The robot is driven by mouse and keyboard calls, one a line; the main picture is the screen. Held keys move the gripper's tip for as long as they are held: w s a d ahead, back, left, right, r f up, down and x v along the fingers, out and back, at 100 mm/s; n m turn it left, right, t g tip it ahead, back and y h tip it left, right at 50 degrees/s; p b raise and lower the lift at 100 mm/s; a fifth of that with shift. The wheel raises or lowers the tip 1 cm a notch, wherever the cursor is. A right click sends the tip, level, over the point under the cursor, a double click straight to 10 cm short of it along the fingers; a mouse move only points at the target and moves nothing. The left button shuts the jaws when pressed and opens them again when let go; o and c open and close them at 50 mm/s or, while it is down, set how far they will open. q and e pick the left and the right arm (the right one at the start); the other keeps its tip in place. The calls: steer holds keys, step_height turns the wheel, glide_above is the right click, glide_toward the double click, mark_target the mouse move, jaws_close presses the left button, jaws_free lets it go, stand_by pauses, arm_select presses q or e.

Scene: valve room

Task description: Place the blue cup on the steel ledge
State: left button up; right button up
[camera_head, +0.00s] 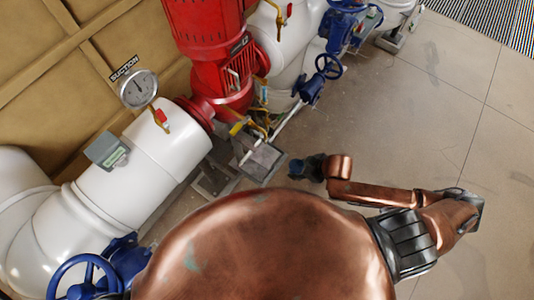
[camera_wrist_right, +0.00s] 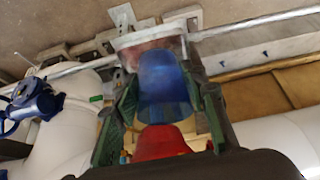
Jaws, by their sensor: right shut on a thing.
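The blue cup (camera_wrist_right: 164,84) sits between the two dark green fingers of my right gripper (camera_wrist_right: 160,92) in the right wrist view. The fingers are shut on it, one on each side. In the head view my right gripper (camera_head: 307,167) is small and dark, near the middle, above the floor. The cup is hard to tell from the fingers there. A grey steel block with a flat top, seemingly the steel ledge (camera_head: 264,161), stands just left of the gripper, with a visible gap between them. My left gripper is not in view.
A red pump (camera_head: 205,30) and white pipes (camera_head: 120,190) with a gauge (camera_head: 138,89) stand on the left. A blue valve wheel (camera_head: 329,66) and a thin pale rod (camera_head: 287,121) are near the block. Open tiled floor (camera_head: 420,120) lies to the right.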

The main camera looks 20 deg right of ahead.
steer(key=w+a, duration=0.3)
steer(key=w, duration=0.1)
steer(key=w+a, duration=0.3)
steer(key=w, duration=0.1)
steer(key=w+a, duration=0.3)
steer(key=w, duration=0.1)
steer(key=shift+w, duration=0.1)
steer(key=shift+w+a+b, duration=0.1)
steer(key=shift+w+b, duration=0.05)
steer(key=shift+b, duration=0.15)
steer(key=shift+f+b, duration=0.3)
steer(key=shift+f, duration=1.45)
steer(key=shift+f, duration=0.1)
steer(key=o, duration=1)
steer(key=p+v, duration=0.2)
steer(key=v, duration=1)
